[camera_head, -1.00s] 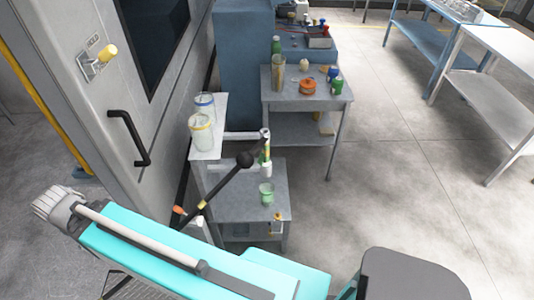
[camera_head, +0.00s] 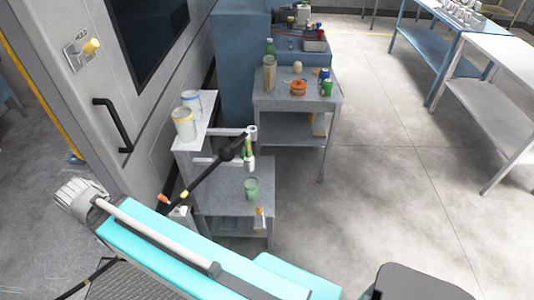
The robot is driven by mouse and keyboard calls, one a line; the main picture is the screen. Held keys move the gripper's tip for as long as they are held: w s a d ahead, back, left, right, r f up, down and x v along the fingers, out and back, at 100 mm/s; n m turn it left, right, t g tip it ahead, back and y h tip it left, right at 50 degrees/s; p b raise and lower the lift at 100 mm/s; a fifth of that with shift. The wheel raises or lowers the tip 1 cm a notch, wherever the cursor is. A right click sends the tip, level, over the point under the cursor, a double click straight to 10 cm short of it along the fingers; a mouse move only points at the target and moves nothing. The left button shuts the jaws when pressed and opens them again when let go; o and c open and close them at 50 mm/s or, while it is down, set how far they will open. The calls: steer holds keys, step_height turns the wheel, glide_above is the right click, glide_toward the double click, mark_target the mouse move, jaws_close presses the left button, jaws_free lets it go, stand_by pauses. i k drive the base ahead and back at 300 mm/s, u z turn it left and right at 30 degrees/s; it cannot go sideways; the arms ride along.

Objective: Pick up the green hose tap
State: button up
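My gripper is not recognisable in the view. Teal and grey parts, seemingly of my own body, fill the bottom of the picture and lie apart from the green piece.
A grey table (camera_head: 270,102) behind holds an orange pot (camera_head: 298,88), a green can (camera_head: 327,91) and bottles. A grey cabinet (camera_head: 70,110) with a black handle closes off the left.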

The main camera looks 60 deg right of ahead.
mark_target(249, 158)
steer(key=k, duration=1.65)
steer(key=z, duration=1.5)
steer(key=i, duration=1.05)
steer(key=z, duration=0.05)
